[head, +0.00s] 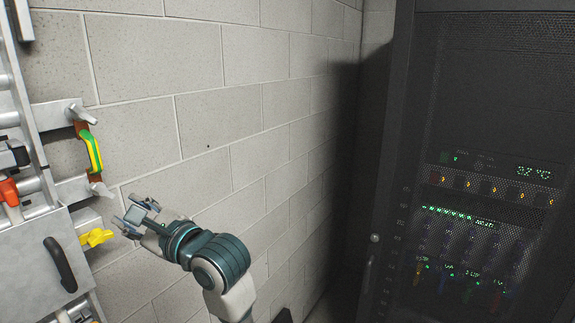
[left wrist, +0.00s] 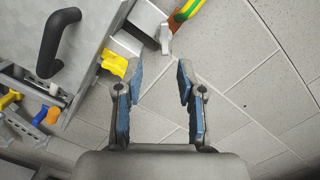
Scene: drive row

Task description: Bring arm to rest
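My left gripper (head: 138,214) is raised in front of the block wall, just right of the grey wall-mounted equipment. In the left wrist view its two blue-padded fingers (left wrist: 159,75) stand apart with nothing between them. The gripper's tips are near a yellow knob (head: 96,238), which lies left of the fingers in the left wrist view (left wrist: 114,63). I cannot tell the exact gap, but no contact shows. My left arm (head: 205,255) comes up from the bottom of the head view. My right gripper is in neither view.
A grey box (head: 38,262) with a black handle (head: 60,265) is at lower left. A dark rack (head: 480,110) with lit displays stands at right. Bare block wall (head: 240,110) lies between.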

